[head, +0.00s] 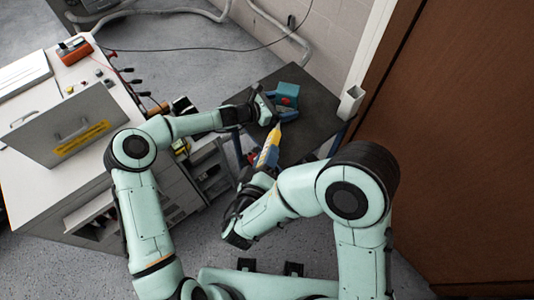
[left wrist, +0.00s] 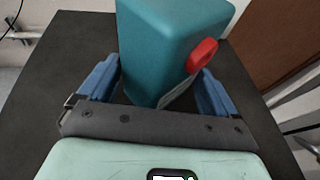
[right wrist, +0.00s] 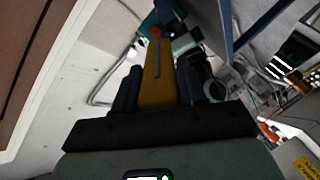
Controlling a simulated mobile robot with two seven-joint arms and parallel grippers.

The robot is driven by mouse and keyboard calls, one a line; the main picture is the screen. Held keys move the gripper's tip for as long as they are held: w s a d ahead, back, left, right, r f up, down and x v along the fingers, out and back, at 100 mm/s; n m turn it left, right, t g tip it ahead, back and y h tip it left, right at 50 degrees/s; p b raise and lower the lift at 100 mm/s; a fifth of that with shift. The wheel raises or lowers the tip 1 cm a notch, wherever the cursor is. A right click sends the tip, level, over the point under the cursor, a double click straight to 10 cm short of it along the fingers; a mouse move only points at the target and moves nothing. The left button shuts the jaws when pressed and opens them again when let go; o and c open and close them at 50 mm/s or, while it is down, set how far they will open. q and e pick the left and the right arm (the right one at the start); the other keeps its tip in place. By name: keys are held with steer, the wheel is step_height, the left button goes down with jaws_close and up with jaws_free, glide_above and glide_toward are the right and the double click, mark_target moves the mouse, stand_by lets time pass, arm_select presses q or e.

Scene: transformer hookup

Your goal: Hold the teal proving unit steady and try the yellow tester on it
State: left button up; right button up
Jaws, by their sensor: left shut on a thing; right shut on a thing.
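The teal proving unit (head: 287,93) stands on the dark tabletop (head: 318,108). My left gripper (head: 268,101) is shut on it. In the left wrist view the teal proving unit (left wrist: 170,45) sits between the blue fingers, with a red part (left wrist: 201,55) on its side. My right gripper (head: 262,172) is shut on the yellow tester (head: 268,152), whose tip points up toward the unit. In the right wrist view the yellow tester (right wrist: 157,75) runs away from the fingers toward the teal unit and its red part. I cannot tell whether the tip touches the unit.
A grey cabinet (head: 160,180) with an upright grey panel (head: 65,125) stands at the left. An orange meter (head: 75,51) lies on its top. A brown door (head: 460,130) is at the right, and a white post (head: 350,103) stands beside the table.

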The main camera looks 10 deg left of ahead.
arm_select(q)
steer(key=o, duration=0.5)
steer(key=v, duration=1.1)
steer(key=shift+s+a+r, duration=0.1)
steer(key=shift+s+r, duration=0.05)
steer(key=shift+r, duration=0.05)
steer(key=shift+s+a, duration=0.2)
